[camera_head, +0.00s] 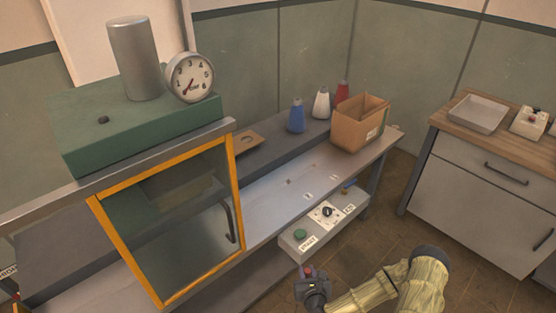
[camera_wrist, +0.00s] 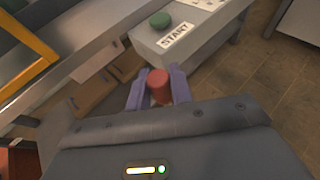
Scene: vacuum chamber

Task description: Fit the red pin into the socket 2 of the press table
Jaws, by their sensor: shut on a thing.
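The red pin (camera_wrist: 159,84) stands between the two purple fingers of my gripper (camera_wrist: 159,92) in the wrist view. My gripper is shut on it. In the head view my gripper (camera_head: 312,288) is at the bottom, in front of the press table (camera_head: 268,211), with the pin's red top (camera_head: 308,272) just showing. The pin is apart from the table surface. The grey table top carries small white labels (camera_head: 307,195) and a small dark mark; I cannot read which label is socket 2, and the socket itself is not clear.
A control box (camera_head: 297,246) with a green START button and a dial juts from the table's front, close to my gripper. A yellow-framed glass door (camera_head: 165,220) stands at left. A cardboard box (camera_head: 357,126) and several bottles stand behind. A wooden-topped cabinet (camera_head: 480,170) is at right.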

